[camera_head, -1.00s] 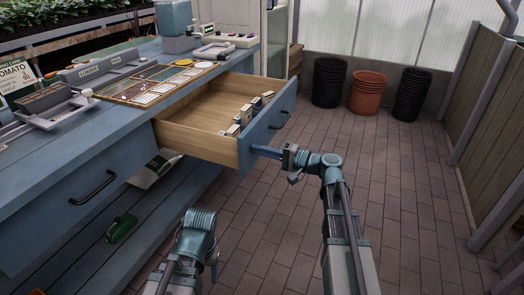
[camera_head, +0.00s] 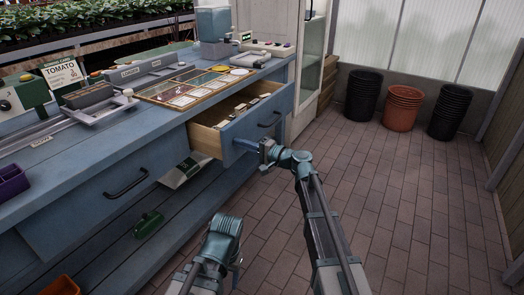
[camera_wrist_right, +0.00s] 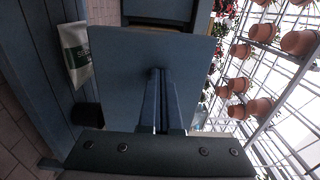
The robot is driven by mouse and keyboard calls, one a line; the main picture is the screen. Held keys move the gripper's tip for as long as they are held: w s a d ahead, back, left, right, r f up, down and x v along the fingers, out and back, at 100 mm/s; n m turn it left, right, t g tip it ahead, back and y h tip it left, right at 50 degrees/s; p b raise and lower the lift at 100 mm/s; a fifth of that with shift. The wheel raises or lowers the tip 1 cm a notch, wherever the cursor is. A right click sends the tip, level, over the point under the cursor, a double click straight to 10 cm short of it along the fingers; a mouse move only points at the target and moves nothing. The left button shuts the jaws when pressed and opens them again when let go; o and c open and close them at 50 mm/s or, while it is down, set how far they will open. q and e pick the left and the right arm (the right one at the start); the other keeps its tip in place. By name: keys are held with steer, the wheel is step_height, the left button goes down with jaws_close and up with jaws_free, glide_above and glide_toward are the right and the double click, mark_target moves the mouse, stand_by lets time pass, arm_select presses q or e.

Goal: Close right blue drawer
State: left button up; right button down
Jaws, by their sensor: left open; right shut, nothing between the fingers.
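The right blue drawer (camera_head: 248,127) stands partly open from the workbench, with its wooden inside showing and several small white-and-dark items in it. My left gripper (camera_head: 224,240) is low in the head view, away from the drawer, and open.
The left drawer (camera_head: 100,195) is closed. The bench top (camera_head: 75,160) holds a seed tray (camera_head: 195,84), labelled devices and a tomato sign. A bag (camera_head: 183,170) and a green item (camera_head: 148,224) are on the lower shelf. Brick floor at right is clear before several pots (camera_head: 402,107).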

mark_target(204, 130)
steer(key=x, duration=1.7)
steer(key=shift+d, duration=0.1)
steer(key=shift+w+a, duration=0.15)
steer(key=shift+a, duration=0.05)
steer(key=shift+w, duration=0.1)
steer(key=shift+s+d, duration=0.2)
steer(key=shift+s, duration=0.1)
arm_select(q)
steer(key=shift+d, duration=0.65)
arm_select(e)
steer(key=v, duration=1.4)
